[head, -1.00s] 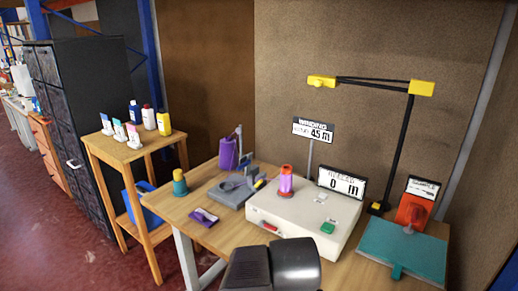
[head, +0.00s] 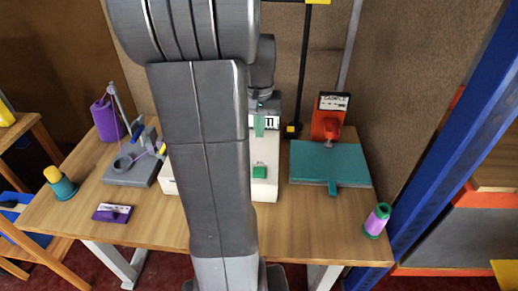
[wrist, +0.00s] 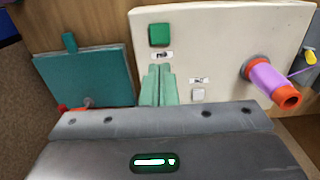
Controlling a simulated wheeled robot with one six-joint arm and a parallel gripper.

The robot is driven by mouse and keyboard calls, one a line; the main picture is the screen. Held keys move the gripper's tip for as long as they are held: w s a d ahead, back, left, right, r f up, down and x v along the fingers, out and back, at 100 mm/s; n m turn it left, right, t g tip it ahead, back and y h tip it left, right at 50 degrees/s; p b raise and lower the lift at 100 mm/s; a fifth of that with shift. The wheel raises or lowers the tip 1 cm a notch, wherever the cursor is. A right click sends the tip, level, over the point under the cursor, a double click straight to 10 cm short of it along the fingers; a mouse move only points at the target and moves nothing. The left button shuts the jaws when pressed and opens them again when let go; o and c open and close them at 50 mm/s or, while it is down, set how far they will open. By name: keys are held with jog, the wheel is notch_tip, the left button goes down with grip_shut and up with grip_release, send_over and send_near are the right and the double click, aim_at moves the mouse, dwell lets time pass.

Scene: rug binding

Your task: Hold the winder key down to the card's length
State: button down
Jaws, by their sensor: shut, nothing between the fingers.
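The white winder box (head: 266,193) stands on the table, mostly hidden behind my arm in the head view. Its green key (head: 260,172) shows on its top; it is also in the wrist view (wrist: 158,34), with a small label below it. A smaller white key (wrist: 198,94) lies to its lower right. My gripper (wrist: 159,72) is shut and empty, its teal fingertips close to the green key's label in the picture; it also shows in the head view (head: 259,126). I cannot see it touching a key.
A purple spool with orange ends (wrist: 272,80) stands on the box. A teal plate device (head: 330,164) is to the right, with a purple-green cone (head: 377,220) near the table's right edge. A grey device (head: 133,167) and purple item (head: 112,213) are left.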

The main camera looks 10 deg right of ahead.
jog(key=shift+d, duration=0.1)
jog(key=shift+f, duration=0.1)
notch_tip(320, 180, down, 14)
jog(key=shift+r, duration=0.1)
dwell(0.6)
